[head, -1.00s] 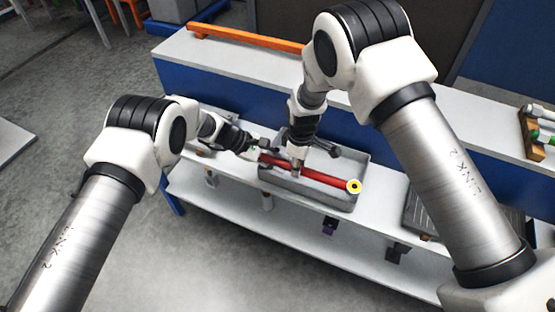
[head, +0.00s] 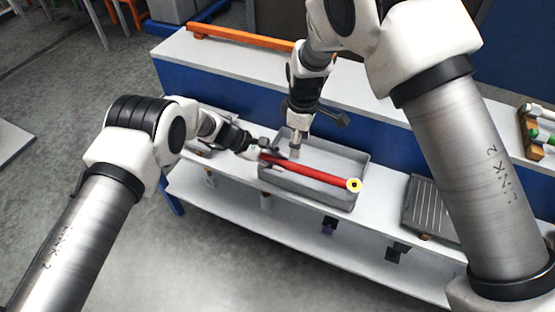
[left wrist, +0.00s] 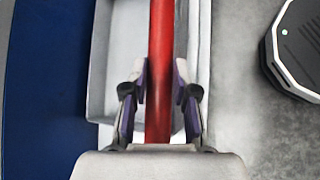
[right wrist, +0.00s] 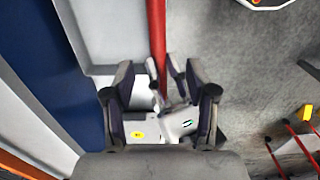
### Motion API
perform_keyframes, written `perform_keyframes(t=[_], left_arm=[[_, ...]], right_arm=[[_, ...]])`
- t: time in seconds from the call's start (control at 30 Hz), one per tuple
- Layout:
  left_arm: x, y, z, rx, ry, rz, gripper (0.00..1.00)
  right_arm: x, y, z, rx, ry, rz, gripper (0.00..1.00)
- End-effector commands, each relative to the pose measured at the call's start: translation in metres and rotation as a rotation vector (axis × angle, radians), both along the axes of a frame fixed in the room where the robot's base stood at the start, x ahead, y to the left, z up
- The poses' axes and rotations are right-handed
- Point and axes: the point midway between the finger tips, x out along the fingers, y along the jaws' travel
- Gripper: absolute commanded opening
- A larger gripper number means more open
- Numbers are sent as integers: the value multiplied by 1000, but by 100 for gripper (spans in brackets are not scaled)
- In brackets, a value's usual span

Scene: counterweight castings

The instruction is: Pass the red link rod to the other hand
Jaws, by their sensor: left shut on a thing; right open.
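The red link rod (head: 315,175) is a long red bar with a yellow ring at its right end. It lies slantwise over the grey tray (head: 358,160) in the head view. My left gripper (head: 262,154) is shut on the rod's left end. In the left wrist view the rod (left wrist: 161,60) runs lengthwise between the fingers (left wrist: 160,100). My right gripper (head: 295,153) is open and empty, just behind the rod and over the tray. In the right wrist view the rod (right wrist: 156,35) lies beyond the open fingers (right wrist: 160,95), with my left gripper around it.
The tray stands on a white bench shelf (head: 385,225) before a blue panel. A ribbed grey tray (head: 432,208) is at the right. An orange bar (head: 240,36) lies on the upper ledge. A wooden rack (head: 530,135) stands at far right.

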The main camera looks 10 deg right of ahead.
Motion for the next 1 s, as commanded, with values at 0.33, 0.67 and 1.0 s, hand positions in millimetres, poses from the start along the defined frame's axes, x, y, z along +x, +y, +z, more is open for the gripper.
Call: perform_keyframes(t=[0.33, 0.67, 1.0], left_arm=[[0, 0, 1, -1, 0, 1, 0], [0, 0, 1, -1, 0, 1, 0], [0, 0, 1, -1, 0, 1, 0]], right_arm=[[22, -39, -14, -144, -172, 278, 57], [31, 0, -55, -86, -561, 1086, 57], [-49, 12, -109, 168, -539, 932, 57]])
